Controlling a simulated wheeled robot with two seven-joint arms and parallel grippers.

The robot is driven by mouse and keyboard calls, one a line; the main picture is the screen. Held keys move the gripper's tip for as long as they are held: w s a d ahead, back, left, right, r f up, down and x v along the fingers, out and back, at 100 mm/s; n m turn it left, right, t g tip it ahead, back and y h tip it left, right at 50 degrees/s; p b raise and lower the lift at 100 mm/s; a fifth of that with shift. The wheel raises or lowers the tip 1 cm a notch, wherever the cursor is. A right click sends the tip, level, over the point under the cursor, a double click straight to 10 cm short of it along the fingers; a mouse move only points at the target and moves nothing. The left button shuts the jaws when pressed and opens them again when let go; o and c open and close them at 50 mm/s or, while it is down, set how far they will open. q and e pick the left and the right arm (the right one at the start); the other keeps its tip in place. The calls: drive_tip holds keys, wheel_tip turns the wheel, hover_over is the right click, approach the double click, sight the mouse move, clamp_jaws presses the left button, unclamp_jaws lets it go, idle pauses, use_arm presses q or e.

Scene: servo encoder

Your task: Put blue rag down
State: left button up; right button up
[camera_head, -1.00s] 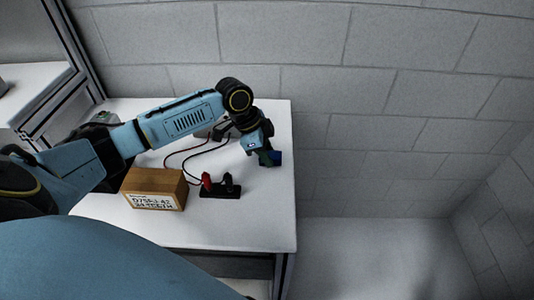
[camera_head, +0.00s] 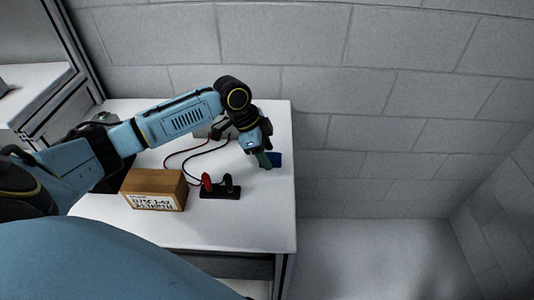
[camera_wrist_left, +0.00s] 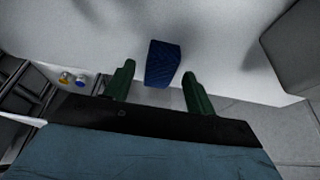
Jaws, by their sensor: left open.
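The blue rag (camera_head: 275,159) lies on the white table near its right edge, partly hidden by my gripper in the head view. In the left wrist view the rag (camera_wrist_left: 162,63) is a dark blue block-like shape, ahead of and between the two green fingertips, apart from both. My right gripper is not in view.
The white table (camera_head: 250,220) holds a brown labelled box (camera_head: 155,190) and a black block with red and black plugs (camera_head: 220,187). Red and black wires run behind them. A block wall (camera_head: 400,90) stands behind. The table's front right is clear.

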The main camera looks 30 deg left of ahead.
use_arm(q)
drive_tip(key=v, duration=1.1)
drive_tip(key=shift+p, duration=0.45)
